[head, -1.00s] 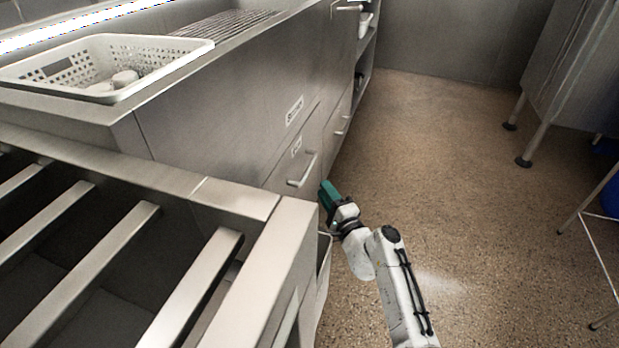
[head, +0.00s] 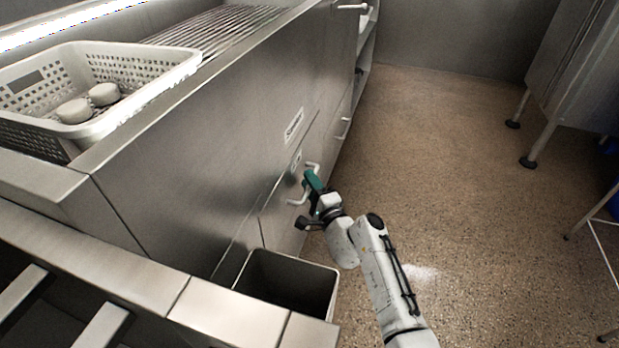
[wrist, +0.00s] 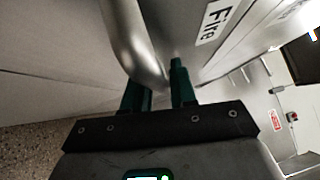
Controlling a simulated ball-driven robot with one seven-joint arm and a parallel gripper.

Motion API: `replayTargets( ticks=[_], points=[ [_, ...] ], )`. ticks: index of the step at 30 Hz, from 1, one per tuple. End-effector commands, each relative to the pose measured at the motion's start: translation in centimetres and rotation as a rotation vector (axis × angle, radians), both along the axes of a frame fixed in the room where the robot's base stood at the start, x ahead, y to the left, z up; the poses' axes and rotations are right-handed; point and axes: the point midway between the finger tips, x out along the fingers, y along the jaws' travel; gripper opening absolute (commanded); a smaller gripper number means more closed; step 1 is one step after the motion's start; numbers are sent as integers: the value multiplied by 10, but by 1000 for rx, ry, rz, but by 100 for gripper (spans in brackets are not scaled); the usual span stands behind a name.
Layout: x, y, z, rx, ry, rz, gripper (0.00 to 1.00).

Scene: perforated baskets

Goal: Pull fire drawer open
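The fire drawer (head: 278,205) is a steel front low in the counter's side. Its front looks flush with the counter. The wrist view shows its label (wrist: 213,22) reading "Fire". Its curved metal handle (head: 297,200) also shows close up in the wrist view (wrist: 126,40). My gripper (head: 309,179) is at the handle. In the wrist view its two teal fingers (wrist: 160,85) stand a little apart, with the handle's lower bend at and between their tips. The left fingertip is partly hidden by the handle. I cannot tell whether they press on it.
A white perforated basket (head: 150,88) holding two round pieces sits on the counter. Another drawer handle (head: 344,128) is farther along. The floor (head: 460,180) to the right is clear up to a legged steel unit (head: 575,70).

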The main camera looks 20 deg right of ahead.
Motion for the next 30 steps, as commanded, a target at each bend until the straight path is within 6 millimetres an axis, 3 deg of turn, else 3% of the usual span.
replayTargets(
  ticks=[6,15,30],
  points=[
    [0,0,0,0,0,0,26],
    [0,0,0,0,0,0,0],
    [-2,-2,-1,0,2,-1,0]
  ],
)
